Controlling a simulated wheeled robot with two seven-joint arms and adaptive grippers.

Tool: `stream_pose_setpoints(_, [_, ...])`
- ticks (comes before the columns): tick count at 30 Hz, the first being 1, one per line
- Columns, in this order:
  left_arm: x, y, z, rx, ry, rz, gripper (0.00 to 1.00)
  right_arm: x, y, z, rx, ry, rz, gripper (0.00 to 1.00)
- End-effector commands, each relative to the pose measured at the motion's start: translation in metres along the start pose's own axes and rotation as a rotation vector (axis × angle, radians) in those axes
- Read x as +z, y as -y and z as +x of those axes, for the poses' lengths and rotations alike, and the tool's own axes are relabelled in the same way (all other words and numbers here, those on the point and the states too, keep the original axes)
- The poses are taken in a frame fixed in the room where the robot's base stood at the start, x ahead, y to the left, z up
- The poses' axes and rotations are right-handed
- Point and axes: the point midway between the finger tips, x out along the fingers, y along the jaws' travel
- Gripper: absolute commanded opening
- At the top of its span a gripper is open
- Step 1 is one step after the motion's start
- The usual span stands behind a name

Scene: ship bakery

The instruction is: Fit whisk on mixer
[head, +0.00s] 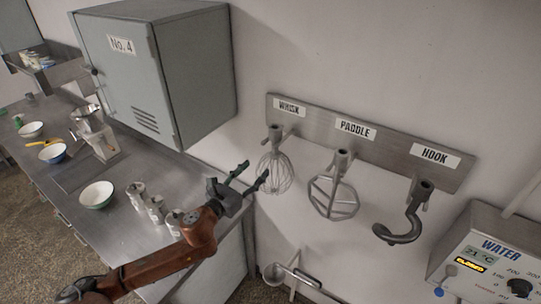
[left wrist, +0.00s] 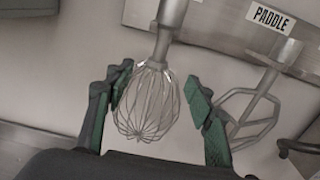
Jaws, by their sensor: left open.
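The whisk (head: 276,170) hangs from its peg under the WHISK label on the wall rack (head: 375,140). Its wire cage points down and its metal shank is at the top. My left gripper (head: 254,176) is open, its fingers reaching toward the whisk. In the left wrist view, the whisk (left wrist: 150,100) shows between the two open green fingers (left wrist: 158,98), with a gap on both sides. It is not gripped. The mixer is not in view. My right gripper is not in view.
The paddle (head: 334,188) and the hook (head: 408,222) hang to the right of the whisk. A WATER panel (head: 485,262) is at the lower right. A grey cabinet (head: 160,70) hangs above the steel counter, which holds bowls (head: 96,194) and canisters (head: 155,208).

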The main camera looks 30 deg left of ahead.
Motion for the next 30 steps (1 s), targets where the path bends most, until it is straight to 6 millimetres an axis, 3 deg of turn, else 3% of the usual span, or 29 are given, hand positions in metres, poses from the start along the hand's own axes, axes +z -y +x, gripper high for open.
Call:
stream_pose_setpoints(21, [0.001,0.0,0.083,0.0,0.0,0.0,0.49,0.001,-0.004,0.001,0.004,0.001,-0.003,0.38])
stream_pose_setpoints(30, [0.0,0.0,0.11,0.0,-0.001,-0.001,0.49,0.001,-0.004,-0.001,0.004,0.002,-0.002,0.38])
